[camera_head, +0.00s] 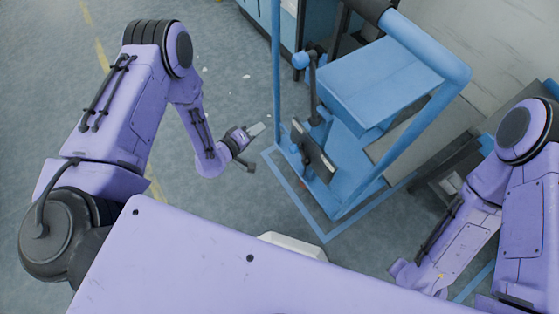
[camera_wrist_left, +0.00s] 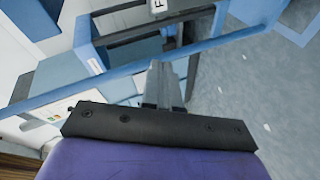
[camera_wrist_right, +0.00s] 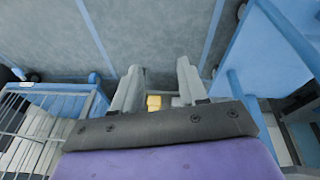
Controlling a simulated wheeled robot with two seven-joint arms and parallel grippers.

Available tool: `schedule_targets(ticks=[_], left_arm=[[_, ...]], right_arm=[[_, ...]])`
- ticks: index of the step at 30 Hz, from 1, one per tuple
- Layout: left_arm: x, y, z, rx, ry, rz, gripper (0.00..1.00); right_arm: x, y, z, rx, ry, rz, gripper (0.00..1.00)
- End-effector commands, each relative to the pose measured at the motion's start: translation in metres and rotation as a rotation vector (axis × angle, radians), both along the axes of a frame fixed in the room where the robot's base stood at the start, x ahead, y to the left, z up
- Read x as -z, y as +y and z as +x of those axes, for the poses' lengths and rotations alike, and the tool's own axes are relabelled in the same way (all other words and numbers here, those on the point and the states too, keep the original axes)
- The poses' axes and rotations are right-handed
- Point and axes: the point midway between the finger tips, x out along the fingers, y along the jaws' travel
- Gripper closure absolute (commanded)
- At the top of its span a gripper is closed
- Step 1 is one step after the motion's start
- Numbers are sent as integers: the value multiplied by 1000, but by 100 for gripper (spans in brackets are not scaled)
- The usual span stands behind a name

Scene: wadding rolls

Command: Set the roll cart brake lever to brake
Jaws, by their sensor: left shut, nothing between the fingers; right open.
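The blue roll cart (camera_head: 375,85) stands right of centre in the head view, on floor marked with blue lines. A dark upright lever-like bar (camera_head: 314,92) with a blue ball (camera_head: 300,60) near its top stands on the cart's left side; I cannot tell its brake setting. A dark plate (camera_head: 318,160) sits below it. My left gripper (camera_head: 257,129) is shut and empty, left of the cart's blue post, apart from the bar. Its fingers (camera_wrist_left: 161,84) also show in the left wrist view, before blue rails. My right gripper (camera_wrist_right: 158,84) is open and empty in the right wrist view.
The cart's blue post (camera_head: 277,75) rises between my left gripper and the dark bar. A blue cabinet (camera_head: 268,18) stands at the back. A wire-sided blue frame (camera_wrist_right: 45,105) shows left in the right wrist view. The floor left of the cart is mostly clear.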

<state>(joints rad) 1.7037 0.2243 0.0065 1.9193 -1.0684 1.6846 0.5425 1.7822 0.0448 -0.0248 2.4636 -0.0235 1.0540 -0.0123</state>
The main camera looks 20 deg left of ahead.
Motion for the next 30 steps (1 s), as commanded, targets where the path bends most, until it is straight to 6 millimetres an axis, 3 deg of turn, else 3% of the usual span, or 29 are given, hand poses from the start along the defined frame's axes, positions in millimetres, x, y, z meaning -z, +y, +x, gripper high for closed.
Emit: schedule_targets(ticks=[1, 3, 6, 9, 13, 18, 30], left_arm=[[44, -1, 23, 49, -86, -112, 100], [57, -4, 45, 151, -178, -277, 100], [78, 0, 62, 337, -247, -483, 100], [106, 12, 65, 548, -226, -642, 100], [140, 35, 57, 779, -93, -758, 100], [163, 59, 47, 926, 86, -802, 100], [160, 62, 44, 955, 139, -807, 100]], right_arm=[[62, 0, -2, -10, 14, 6, 57], [101, 2, -4, -26, 36, 14, 57], [158, 3, -9, -48, 68, 27, 57], [212, 3, -13, -68, 100, 37, 57], [265, 4, -18, -93, 134, 50, 57], [296, 5, -22, -112, 161, 61, 57], [294, 6, -23, -115, 167, 62, 57]])
